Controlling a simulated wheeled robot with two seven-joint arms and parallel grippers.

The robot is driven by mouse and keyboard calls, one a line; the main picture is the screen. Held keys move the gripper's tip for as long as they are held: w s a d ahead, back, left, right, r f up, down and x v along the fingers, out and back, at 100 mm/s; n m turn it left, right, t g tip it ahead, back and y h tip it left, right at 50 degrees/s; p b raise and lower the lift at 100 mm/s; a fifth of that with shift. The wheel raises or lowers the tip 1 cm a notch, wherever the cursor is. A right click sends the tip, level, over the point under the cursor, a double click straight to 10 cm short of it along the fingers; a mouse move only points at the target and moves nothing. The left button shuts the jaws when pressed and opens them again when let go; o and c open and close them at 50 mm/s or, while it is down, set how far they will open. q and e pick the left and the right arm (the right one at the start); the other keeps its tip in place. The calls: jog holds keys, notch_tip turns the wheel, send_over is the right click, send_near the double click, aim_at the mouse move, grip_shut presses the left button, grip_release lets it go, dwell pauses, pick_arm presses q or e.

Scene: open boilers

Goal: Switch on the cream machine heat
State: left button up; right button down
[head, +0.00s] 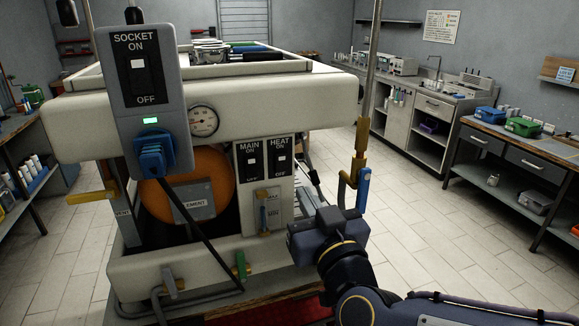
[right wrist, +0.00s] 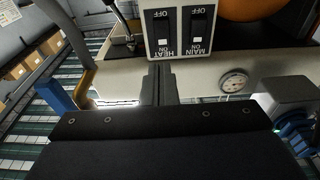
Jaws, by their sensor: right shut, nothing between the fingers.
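The cream machine (head: 235,115) stands at the left in the head view. Its front panel carries the MAIN switch (head: 253,161) and the HEAT switch (head: 281,159). The white marks on both rockers sit toward the ON end. The right wrist view shows the HEAT switch (right wrist: 164,27) and MAIN switch (right wrist: 199,24) upside down. My right gripper (head: 312,205) is shut and empty, below and right of the panel in the head view. In the right wrist view its fingers (right wrist: 157,82) appear just beyond the panel's ON edge; contact cannot be told. My left gripper is not in view.
A grey socket box (head: 150,95) with a green light and blue plug (head: 153,152) hangs at the front left. A pressure gauge (head: 203,121) sits left of the switches. A blue-handled brass valve (head: 362,188) stands beside my right gripper. Tiled floor is clear to the right.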

aim_at(284, 158)
jog(key=p+x, duration=0.2)
jog(key=x, duration=0.7)
jog(key=shift+w+r, duration=0.1)
jog(key=shift+w, duration=0.1)
jog(key=shift+w+a, duration=0.1)
